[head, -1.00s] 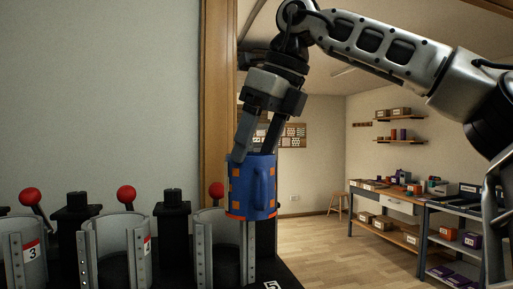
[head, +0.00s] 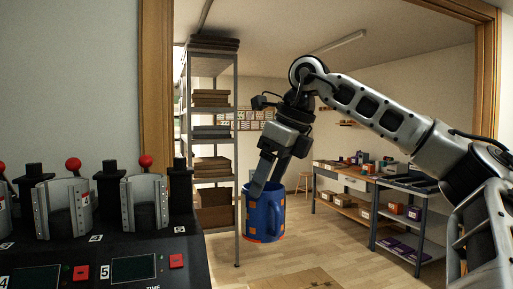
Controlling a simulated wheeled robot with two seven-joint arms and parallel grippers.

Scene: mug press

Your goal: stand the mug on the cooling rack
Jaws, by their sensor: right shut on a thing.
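A blue mug (head: 264,216) with orange squares hangs upright in the air near the middle of the head view, its handle toward the right. My right gripper (head: 268,188) comes down from above and is shut on the mug's wall, with a finger over the rim. The mug is clear of the mug press (head: 130,255) at the left. I cannot make out a cooling rack in this view. My left gripper is not in view.
The press has several clamps with red-knobbed levers (head: 146,161). Beyond a wooden door frame (head: 157,110) stand a tall shelf unit (head: 237,150) with stacks, a workbench (head: 345,185) and a stool (head: 304,182). A flat cardboard-coloured piece (head: 300,279) lies on the floor.

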